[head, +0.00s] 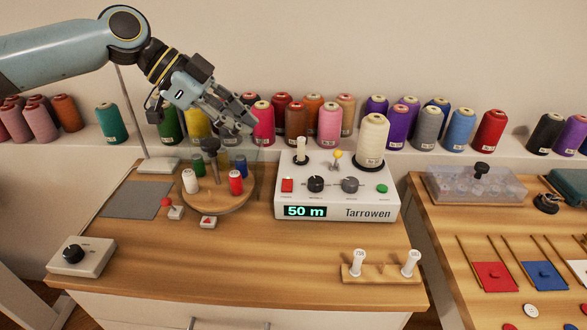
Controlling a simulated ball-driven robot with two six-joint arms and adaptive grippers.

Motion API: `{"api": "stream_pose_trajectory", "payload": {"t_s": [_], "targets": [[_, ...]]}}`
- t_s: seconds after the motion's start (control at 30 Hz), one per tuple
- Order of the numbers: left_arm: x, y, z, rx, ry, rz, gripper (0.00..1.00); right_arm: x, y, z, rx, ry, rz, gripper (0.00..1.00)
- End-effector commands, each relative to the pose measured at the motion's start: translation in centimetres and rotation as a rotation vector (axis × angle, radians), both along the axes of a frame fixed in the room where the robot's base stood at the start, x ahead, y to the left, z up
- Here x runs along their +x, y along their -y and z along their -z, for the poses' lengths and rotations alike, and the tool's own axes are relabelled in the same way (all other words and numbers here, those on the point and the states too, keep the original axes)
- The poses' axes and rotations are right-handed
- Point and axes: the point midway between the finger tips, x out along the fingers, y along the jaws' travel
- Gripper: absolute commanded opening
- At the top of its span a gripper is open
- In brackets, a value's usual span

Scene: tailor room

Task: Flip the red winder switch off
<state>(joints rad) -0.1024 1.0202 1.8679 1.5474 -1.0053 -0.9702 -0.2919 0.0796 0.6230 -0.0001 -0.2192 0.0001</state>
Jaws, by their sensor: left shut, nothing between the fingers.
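The white winder (338,190) labelled Tarrowen stands on the wooden table, its display reading "50 m". Its red switch (287,185) is at the left of the sloped front panel, beside a black knob (316,184); I cannot tell its tilt at this size. A cream thread cone (372,138) and a small white spool (300,149) stand on top. My left gripper (246,122) is shut and empty, high above the round turntable, up and left of the red switch and apart from the winder. My right gripper is not in view.
A round wooden turntable (215,203) with small spools and a clear cover stands left of the winder. A red-knobbed lever box (176,212) and a red-marked button box (208,222) sit before it. Thread cones line the back shelf. The table's front middle is clear.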

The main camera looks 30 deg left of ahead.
Motion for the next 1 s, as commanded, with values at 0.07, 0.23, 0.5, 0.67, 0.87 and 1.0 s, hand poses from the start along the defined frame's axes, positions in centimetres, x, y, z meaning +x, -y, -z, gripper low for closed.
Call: {"api": "stream_pose_trajectory", "payload": {"t_s": [0.07,0.23,0.5,0.67,0.87,1.0], "targets": [[0.0,0.0,0.0,0.000,0.001,-0.001,0.00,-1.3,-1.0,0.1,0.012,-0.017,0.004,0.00],[0.2,0.2,0.2,-0.002,0.002,-0.003,0.00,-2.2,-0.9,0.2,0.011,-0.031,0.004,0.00],[1.8,2.2,2.6,-0.009,0.004,-0.005,0.00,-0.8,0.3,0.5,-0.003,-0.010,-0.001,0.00],[3.2,4.0,4.8,-0.009,0.003,-0.005,0.00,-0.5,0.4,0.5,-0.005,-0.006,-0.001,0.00],[4.6,5.6,7.9,-0.003,-0.004,-0.005,0.00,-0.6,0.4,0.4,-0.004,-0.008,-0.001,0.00],[4.7,5.4,9.8,-0.001,-0.003,-0.004,0.00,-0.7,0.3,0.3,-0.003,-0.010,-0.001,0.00]]}}
